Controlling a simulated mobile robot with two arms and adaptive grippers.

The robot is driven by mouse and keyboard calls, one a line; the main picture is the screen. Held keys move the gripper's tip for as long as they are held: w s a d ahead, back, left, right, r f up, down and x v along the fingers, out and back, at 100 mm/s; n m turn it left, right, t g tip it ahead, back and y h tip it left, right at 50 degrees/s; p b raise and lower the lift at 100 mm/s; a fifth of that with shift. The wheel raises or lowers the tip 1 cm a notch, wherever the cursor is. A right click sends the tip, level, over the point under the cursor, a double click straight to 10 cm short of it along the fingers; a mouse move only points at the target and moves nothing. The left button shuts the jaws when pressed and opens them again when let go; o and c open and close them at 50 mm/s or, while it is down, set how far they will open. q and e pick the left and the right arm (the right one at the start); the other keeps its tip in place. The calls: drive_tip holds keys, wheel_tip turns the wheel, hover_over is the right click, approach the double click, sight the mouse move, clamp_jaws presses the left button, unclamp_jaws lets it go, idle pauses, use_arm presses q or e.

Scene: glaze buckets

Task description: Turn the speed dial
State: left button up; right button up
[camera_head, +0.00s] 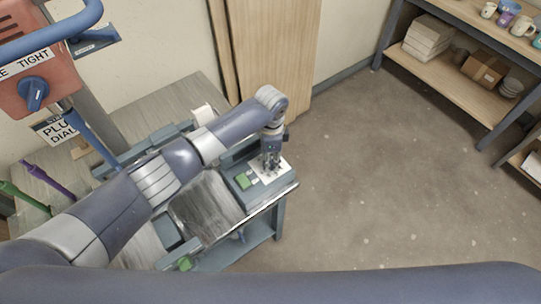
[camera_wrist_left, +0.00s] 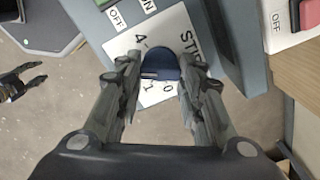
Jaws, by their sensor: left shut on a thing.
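The speed dial (camera_wrist_left: 160,66) is a dark blue knob on a white scale plate (camera_head: 283,173) with numbers and letters, seen in the left wrist view. The plate is on the grey-green control box at the right end of the bench. My left gripper (camera_head: 270,166) points down onto this plate. In the left wrist view its fingers (camera_wrist_left: 160,78) are closed on opposite sides of the dial. In the head view the gripper hides the dial. My right gripper (camera_wrist_left: 36,77) shows at the left wrist view's left edge, with its fingers apart and nothing between them.
A green button (camera_head: 243,181) is beside the scale plate. A red button (camera_wrist_left: 292,17) is on another box in the left wrist view. A red box (camera_head: 35,60) with a blue knob (camera_head: 34,93) stands upper left. A shelf (camera_head: 455,66) with mugs is at right. The floor between is clear.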

sight(271, 160)
use_arm(q)
drive_tip(key=shift+m, duration=0.9)
drive_tip(key=o, duration=1.1)
drive_tip(key=shift+c, duration=0.2)
wheel_tip(271, 160, up, 12)
